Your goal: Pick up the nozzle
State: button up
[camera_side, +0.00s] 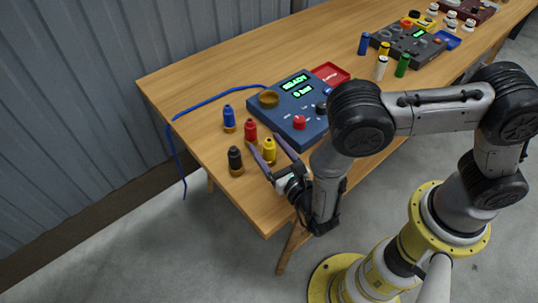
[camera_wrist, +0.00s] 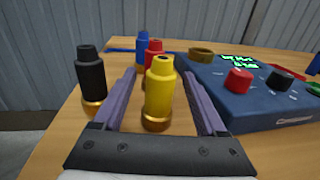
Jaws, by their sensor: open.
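Several nozzles with brass bases stand upright on the table: a yellow nozzle (camera_side: 269,149), a black nozzle (camera_side: 235,158), a red nozzle (camera_side: 251,131) and a blue nozzle (camera_side: 229,117). The task does not say which one is meant. My gripper (camera_side: 263,140) is open, with one purple finger on each side of the yellow nozzle. In the wrist view the yellow nozzle (camera_wrist: 160,92) stands between the fingers (camera_wrist: 160,76), with a gap on both sides. The black nozzle (camera_wrist: 91,78) is outside the left finger. The red nozzle (camera_wrist: 154,50) is partly hidden behind the yellow one.
A blue control box (camera_side: 300,108) with a green lit display, knobs and a brass ring stands just right of the nozzles. A blue cord (camera_side: 205,101) runs over the table's left edge. More boxes and coloured pieces stand at the far end. The table's front left corner is bare.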

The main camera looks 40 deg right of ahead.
jog(key=shift+w+d, duration=0.15)
jog(key=shift+w, duration=0.55)
jog(key=shift+w+d, duration=0.1)
jog(key=shift+w, duration=0.6)
jog(key=shift+c, duration=0.2)
grip_shut()
